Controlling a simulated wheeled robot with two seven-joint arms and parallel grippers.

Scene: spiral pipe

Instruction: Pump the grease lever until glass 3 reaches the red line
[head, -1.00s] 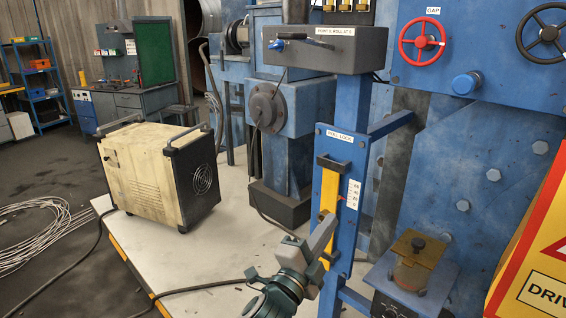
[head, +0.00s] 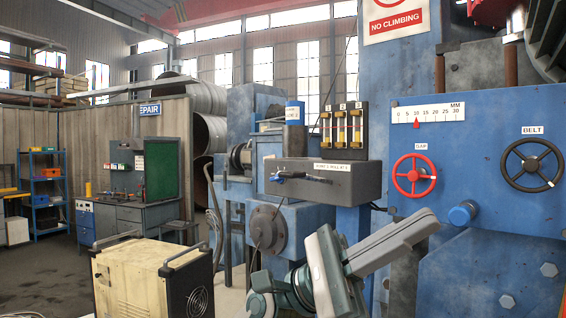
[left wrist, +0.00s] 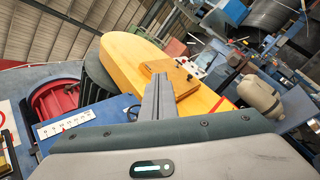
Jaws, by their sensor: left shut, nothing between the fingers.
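The grease lever (head: 297,177), with a blue knob at its left end, is on the front of a dark grey pump box (head: 343,180). Above the box stand three glasses with yellowish contents and red marks; glass 3 (head: 357,128) is the rightmost. Its exact level is too small to read. My left gripper (head: 430,224) points up and right, below and right of the box and apart from the lever. Its fingers are shut and empty; they also show in the left wrist view (left wrist: 157,92). My right gripper is not in view.
A red GAP handwheel (head: 414,175) and a black BELT handwheel (head: 533,163) are on the blue panel at right, with a blue knob (head: 463,213) below. A cream cabinet with handles (head: 150,280) stands at lower left. A blue can (head: 294,113) stands behind the box.

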